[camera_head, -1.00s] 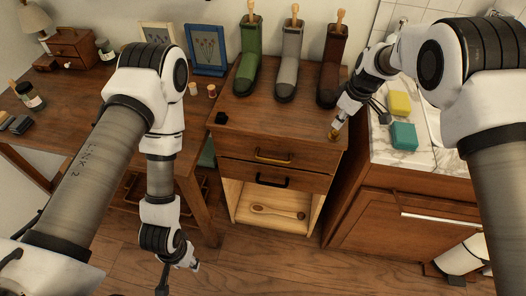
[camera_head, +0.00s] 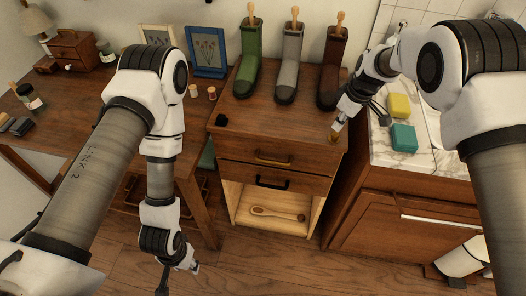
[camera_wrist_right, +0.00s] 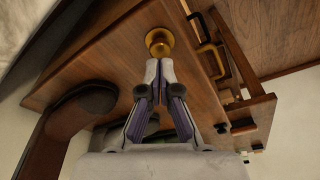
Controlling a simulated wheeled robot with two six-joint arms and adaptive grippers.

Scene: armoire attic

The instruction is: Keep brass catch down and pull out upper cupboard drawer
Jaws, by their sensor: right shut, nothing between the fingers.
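The cupboard (camera_head: 262,115) stands in the middle of the head view. Its upper drawer (camera_head: 240,150) has a brass handle (camera_head: 273,158) and looks shut. The brass catch (camera_head: 333,136) is a small round knob on the cupboard top near its right front corner. It also shows in the right wrist view (camera_wrist_right: 158,40). My right gripper (camera_wrist_right: 160,66) is shut and empty, its tips at the catch and seemingly touching it. Whether the catch is pressed down cannot be told. My left gripper (camera_head: 180,278) hangs low, left of the cupboard and away from the drawer; its jaw state is unclear.
Green, grey and brown boots (camera_head: 289,70) stand along the cupboard's back. A lower drawer with a black handle (camera_head: 273,182) sits above an open shelf holding a wooden spoon (camera_head: 277,213). A marble counter (camera_head: 385,150) is right; a desk (camera_head: 85,115) is left.

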